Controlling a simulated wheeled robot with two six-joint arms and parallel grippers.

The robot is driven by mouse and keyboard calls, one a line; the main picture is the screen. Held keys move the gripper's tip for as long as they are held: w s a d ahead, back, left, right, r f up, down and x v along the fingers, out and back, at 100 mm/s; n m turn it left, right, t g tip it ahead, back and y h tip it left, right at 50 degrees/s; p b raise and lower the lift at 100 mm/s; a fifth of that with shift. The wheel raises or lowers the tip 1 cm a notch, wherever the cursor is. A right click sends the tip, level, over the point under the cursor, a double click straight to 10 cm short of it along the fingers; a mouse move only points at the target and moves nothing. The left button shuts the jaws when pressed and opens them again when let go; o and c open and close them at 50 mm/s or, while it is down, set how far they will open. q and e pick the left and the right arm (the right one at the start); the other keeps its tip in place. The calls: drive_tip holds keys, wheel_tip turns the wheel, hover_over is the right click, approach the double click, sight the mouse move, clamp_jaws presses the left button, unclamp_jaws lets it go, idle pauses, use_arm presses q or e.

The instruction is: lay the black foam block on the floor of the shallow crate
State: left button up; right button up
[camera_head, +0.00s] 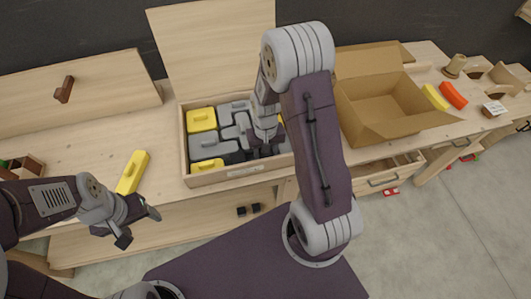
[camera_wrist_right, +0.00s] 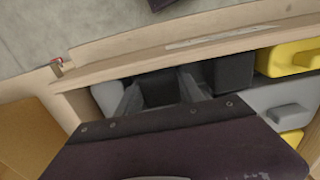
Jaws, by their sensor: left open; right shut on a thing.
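The shallow crate (camera_head: 185,145) is a light wooden box on the bench, with a label on its front wall. It holds several yellow and grey blocks. My right gripper (camera_head: 266,141) reaches down into its right part. In the right wrist view my right gripper (camera_wrist_right: 162,92) is shut on a black block (camera_wrist_right: 160,88), which sits between the fingers inside the crate. Whether its underside touches the floor is hidden. Another dark block (camera_wrist_right: 232,70) stands beside it. My left gripper (camera_head: 128,222) is open and empty in front of the bench, left of the crate.
A yellow block (camera_head: 132,172) lies on the bench left of the crate. An open cardboard box (camera_head: 385,105) stands to the right. A raised wooden panel (camera_head: 205,45) stands behind the crate. Yellow and orange pieces (camera_head: 453,95) lie at the far right. An open drawer (camera_head: 380,175) juts out below.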

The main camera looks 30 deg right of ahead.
drive_tip(key=o, duration=1.1)
drive_tip(key=shift+o, duration=0.2)
drive_tip(key=shift+s, duration=0.1)
drive_tip(key=shift+r, duration=0.1)
wheel_tip(320, 180, up, 12)
drive_tip(key=p, duration=0.1)
drive_tip(key=s+a+f+n+t, duration=0.1)
drive_tip(key=s+a, duration=0.3)
drive_tip(key=s, duration=0.4)
drive_tip(key=shift+s+a+f+n, duration=0.2)
drive_tip(key=shift+a+f+n, duration=0.2)
drive_tip(key=shift+f+n, duration=0.25)
